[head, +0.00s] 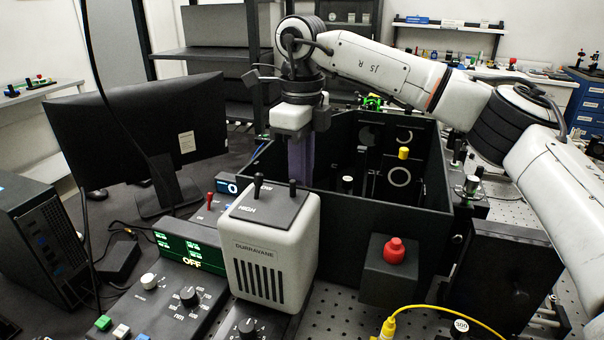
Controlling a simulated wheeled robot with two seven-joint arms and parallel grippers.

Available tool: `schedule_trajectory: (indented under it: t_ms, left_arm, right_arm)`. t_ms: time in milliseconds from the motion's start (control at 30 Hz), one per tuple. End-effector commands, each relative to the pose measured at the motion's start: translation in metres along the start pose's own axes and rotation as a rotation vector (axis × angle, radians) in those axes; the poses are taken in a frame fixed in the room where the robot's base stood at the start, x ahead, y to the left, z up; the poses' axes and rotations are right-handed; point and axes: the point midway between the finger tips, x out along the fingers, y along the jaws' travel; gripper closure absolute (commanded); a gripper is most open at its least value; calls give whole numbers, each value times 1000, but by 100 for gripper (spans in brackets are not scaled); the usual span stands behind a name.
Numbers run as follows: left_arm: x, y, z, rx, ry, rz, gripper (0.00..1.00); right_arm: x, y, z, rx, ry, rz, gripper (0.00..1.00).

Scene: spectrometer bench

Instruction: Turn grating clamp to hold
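I cannot single out the grating clamp for certain. An open black box (385,238) stands in the middle of the bench. Inside it are a yellow knob (403,153), a pale ring (399,177) and a small post with a light top (347,184). My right arm reaches in from the right. My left gripper is out of view.
A grey lamp housing (270,250) with black levers stands in front of the box. A red button (394,250) sits on a black block. A yellow cable (430,308) crosses the front right.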

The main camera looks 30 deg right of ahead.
Motion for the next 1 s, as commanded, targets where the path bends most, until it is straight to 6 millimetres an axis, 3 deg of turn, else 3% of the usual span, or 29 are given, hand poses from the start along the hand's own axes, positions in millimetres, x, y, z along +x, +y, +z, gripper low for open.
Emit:
schedule_trajectory:
  t_ms: [1000]
  left_arm:
    - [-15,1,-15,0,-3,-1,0]
  right_arm:
    - [-2,0,0,950,-5,-1,100]
